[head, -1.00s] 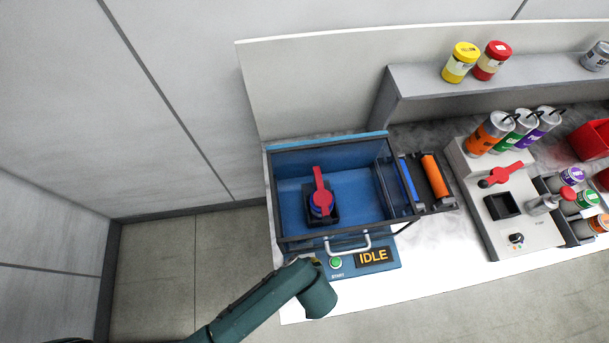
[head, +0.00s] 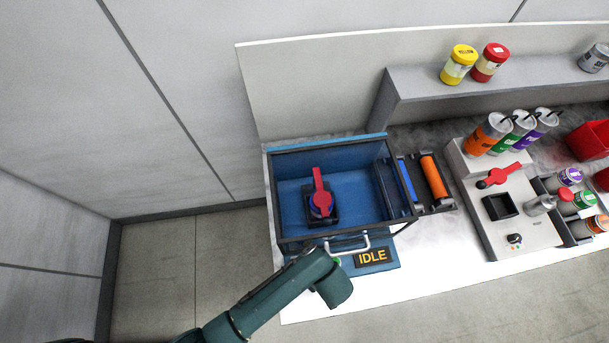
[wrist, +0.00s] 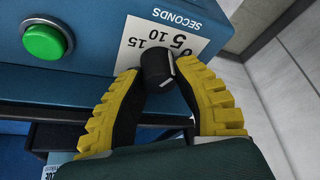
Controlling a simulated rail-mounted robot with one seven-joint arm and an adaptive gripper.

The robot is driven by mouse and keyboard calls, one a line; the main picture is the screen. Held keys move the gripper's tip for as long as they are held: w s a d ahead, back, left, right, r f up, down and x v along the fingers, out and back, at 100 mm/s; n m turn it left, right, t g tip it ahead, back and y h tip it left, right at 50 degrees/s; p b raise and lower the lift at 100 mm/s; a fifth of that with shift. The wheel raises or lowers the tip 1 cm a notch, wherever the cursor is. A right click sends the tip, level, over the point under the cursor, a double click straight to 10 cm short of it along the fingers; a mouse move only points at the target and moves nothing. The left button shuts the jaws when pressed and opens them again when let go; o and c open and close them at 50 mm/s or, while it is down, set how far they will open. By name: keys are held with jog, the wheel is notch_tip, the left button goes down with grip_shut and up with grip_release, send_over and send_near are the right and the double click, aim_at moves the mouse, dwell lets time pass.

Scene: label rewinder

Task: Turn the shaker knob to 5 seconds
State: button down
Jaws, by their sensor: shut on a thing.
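In the wrist view my gripper (wrist: 164,76) has its yellow-backed fingers closed around the black shaker knob (wrist: 155,63). A short pale mark shows on the knob near the right fingertip; its exact reading is unclear. The white dial label (wrist: 182,42) beside the knob carries 5, 10 and 15 under the word SECONDS, upside down in this view. In the head view the blue shaker (head: 350,180) stands at the left end of the bench, its display (head: 373,256) reading IDLE. My arm hides the knob and fingers there.
The green start button (wrist: 44,42) is left of the dial in the wrist view. The shaker handle (head: 346,246) is close above my arm. A can with a red clamp (head: 319,188) sits inside. A roller unit (head: 432,182) stands to the right.

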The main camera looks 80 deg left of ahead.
jog(key=shift+s+f, duration=0.1)
jog(key=shift+f, duration=0.05)
jog(key=c, duration=0.8)
grip_release()
jog(key=shift+o, duration=0.3)
